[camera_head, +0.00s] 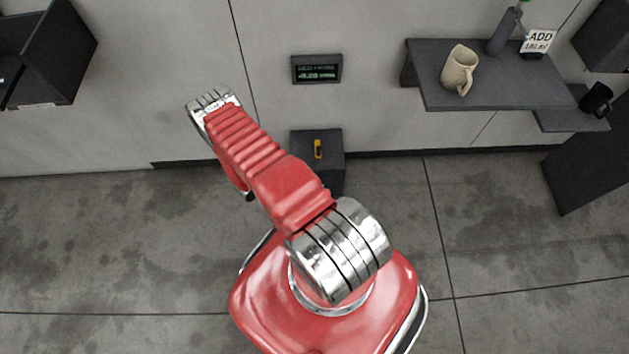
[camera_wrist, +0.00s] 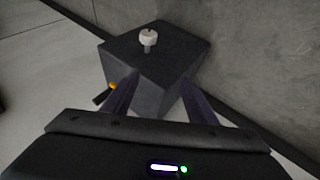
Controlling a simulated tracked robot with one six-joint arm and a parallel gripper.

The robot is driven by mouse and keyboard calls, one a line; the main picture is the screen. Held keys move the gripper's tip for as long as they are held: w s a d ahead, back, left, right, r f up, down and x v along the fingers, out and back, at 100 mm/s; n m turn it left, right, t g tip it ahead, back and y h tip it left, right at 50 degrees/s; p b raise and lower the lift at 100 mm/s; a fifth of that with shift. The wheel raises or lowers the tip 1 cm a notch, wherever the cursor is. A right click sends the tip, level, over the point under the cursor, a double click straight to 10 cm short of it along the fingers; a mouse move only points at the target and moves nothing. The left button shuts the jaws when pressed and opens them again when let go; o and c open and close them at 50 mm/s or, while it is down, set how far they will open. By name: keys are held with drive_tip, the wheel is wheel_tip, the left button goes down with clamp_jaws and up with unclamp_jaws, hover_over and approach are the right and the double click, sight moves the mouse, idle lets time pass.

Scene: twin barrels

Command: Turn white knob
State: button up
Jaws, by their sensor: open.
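The white knob (camera_wrist: 148,38) stands on a short stem on top of a dark grey box (camera_wrist: 172,62) in the wrist view. My gripper (camera_wrist: 158,88) is open and empty, with a dark finger on either side of the box's near part in the picture. The knob lies beyond the fingertips, apart from them. In the head view, a dark box (camera_head: 330,142) stands against the wall with a yellow and black item (camera_head: 318,149) on it. The knob cannot be made out there, and my gripper is hidden behind my red arm.
A small orange and dark thing (camera_wrist: 108,90) shows beside the left finger. A wall display (camera_head: 317,69) hangs above the box. A shelf (camera_head: 500,90) at right holds a beige mug (camera_head: 459,69). A dark cabinet (camera_head: 60,52) is at left. The floor at left is clear.

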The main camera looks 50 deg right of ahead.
drive_tip(key=w+a+r+n+t+y, duration=0.1)
drive_tip(key=w+a+r+t+y, duration=0.15)
drive_tip(key=w+r, duration=0.85)
drive_tip(key=w+a+r+t+y, duration=0.1)
drive_tip(key=w+a+r+t, duration=0.25)
drive_tip(key=w+r, duration=0.7)
drive_tip(key=w+a+r+n+t+y, duration=0.15)
drive_tip(key=a+r, duration=0.45)
drive_tip(key=r, duration=0.6)
drive_tip(key=w+a+r+n+t+y, duration=0.1)
drive_tip(key=w+a+r+y, duration=0.3)
drive_tip(key=r, duration=0.8)
drive_tip(key=s+a+r+n, duration=0.2)
drive_tip(key=s+a+r, duration=0.4)
drive_tip(key=r, duration=0.4)
drive_tip(key=s+a+r+n, duration=0.1)
drive_tip(key=s+a+r, duration=0.3)
drive_tip(key=s+r, duration=0.55)
drive_tip(key=s+r+n+g, duration=0.1)
drive_tip(key=s+r, duration=0.3)
drive_tip(key=s, duration=0.7)
drive_tip(key=s+r+h, duration=0.1)
drive_tip(key=s+r, duration=0.2)
drive_tip(key=s, duration=0.7)
drive_tip(key=shift+s+d+r+n+g, duration=0.35)
drive_tip(key=shift+r, duration=0.05)
